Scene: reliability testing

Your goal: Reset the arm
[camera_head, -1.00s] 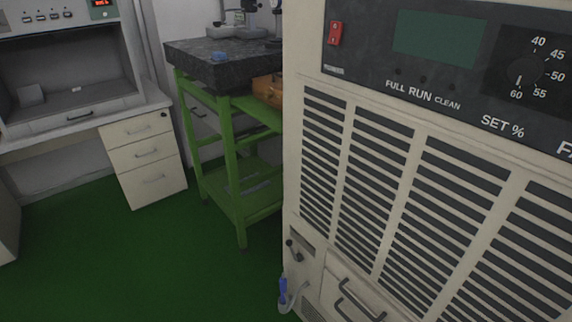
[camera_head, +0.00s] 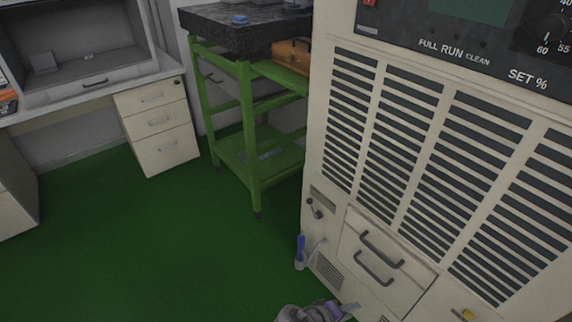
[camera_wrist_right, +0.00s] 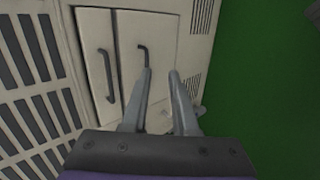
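My right gripper (camera_head: 346,308) shows at the bottom edge of the head view, in front of the lower part of the beige machine (camera_head: 440,165). In the right wrist view my right gripper (camera_wrist_right: 160,72) has its two grey fingers apart with nothing between them. Beyond the fingers are the machine's beige panels with dark handles (camera_wrist_right: 107,75). I see no contact between fingers and machine. My left gripper is in neither view.
A green stand (camera_head: 245,130) with a dark stone top (camera_head: 225,35) stands left of the machine. A desk with white drawers (camera_head: 157,125) is at the back left. A blue-handled item (camera_head: 300,247) is at the machine's lower left side. Green floor (camera_head: 130,245) lies clear.

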